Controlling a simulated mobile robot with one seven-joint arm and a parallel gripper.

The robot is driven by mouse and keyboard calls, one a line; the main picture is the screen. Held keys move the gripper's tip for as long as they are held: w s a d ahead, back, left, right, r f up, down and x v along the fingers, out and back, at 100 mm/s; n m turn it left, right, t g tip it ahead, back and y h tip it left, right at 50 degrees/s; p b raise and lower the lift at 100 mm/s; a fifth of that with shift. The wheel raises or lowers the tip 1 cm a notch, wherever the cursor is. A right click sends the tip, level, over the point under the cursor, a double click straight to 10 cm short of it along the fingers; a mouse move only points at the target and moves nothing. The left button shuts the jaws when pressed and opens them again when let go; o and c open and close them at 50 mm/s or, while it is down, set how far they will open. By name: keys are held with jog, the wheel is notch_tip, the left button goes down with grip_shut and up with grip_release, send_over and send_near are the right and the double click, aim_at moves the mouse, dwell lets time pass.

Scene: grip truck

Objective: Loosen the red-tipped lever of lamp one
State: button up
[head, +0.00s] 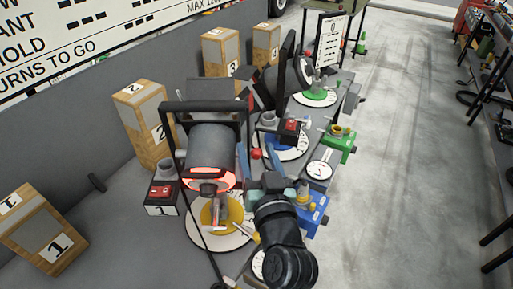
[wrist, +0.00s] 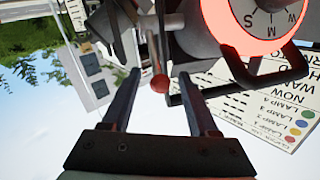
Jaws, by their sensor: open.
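Lamp one (head: 211,147) is a grey cylinder with a glowing red front rim and a black yoke, above a yellow base (head: 218,214) on a round dial. In the wrist view its glowing ring (wrist: 246,38) is at the upper right. The lever's red tip (wrist: 160,84) ends a grey rod and appears between my two fingers, with a gap on each side; I cannot tell its depth between them. A red ball (head: 256,154) also shows by my fingers in the head view. My gripper (wrist: 159,88) is open and holds nothing. Its body hides part of the bench in the head view.
The switch box marked 1 (head: 161,197) stands left of the lamp. Lamp two's dial (head: 283,141) and a green clamp (head: 340,143) lie beyond my gripper. The floor aisle (head: 405,150) at right is clear.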

jog(key=shift+w, duration=0.15)
grip_shut()
dwell(1.4)
